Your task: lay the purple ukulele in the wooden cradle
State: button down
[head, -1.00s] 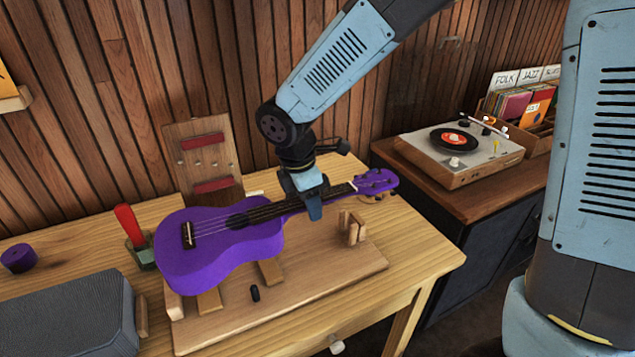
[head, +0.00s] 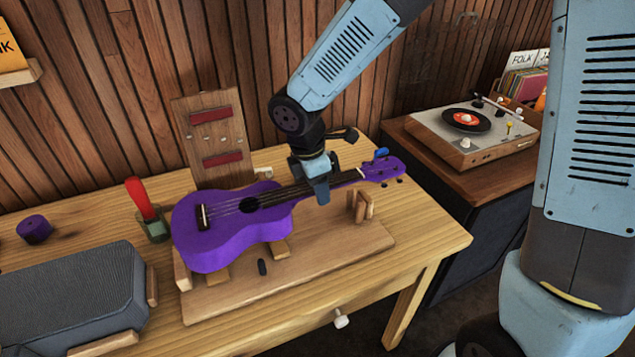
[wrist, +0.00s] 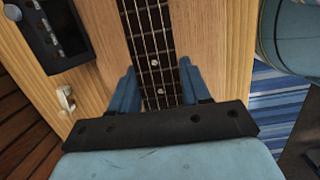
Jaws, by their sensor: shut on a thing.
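The purple ukulele (head: 235,229) lies face up over the wooden cradle (head: 300,283), its body at the left and its headstock (head: 383,168) at the right. My gripper (head: 322,190) is shut on its neck from above. In the wrist view the blue fingers of my gripper (wrist: 160,85) stand on both sides of the fretted neck (wrist: 152,45). The body is over the cradle's low left supports, and the neck passes above and behind the forked neck rest (head: 361,207). I cannot tell whether the ukulele touches the supports.
A board with red pads (head: 210,130) stands behind the ukulele. A red-handled tool (head: 142,200) in a green holder and a grey speaker (head: 75,297) are at the left, with a purple roll (head: 34,229). A turntable (head: 475,132) sits on the right cabinet.

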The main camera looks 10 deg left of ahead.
jog(key=shift+f, duration=3.2)
jog(key=shift+s+d+f, duration=0.2)
jog(key=shift+d, duration=0.2)
jog(key=shift+w+r, duration=0.15)
jog(key=shift+c, duration=2.2)
grip_release()
jog(key=shift+r, duration=0.2)
jog(key=shift+r, duration=0.8)
jog(key=shift+r, duration=0.15)
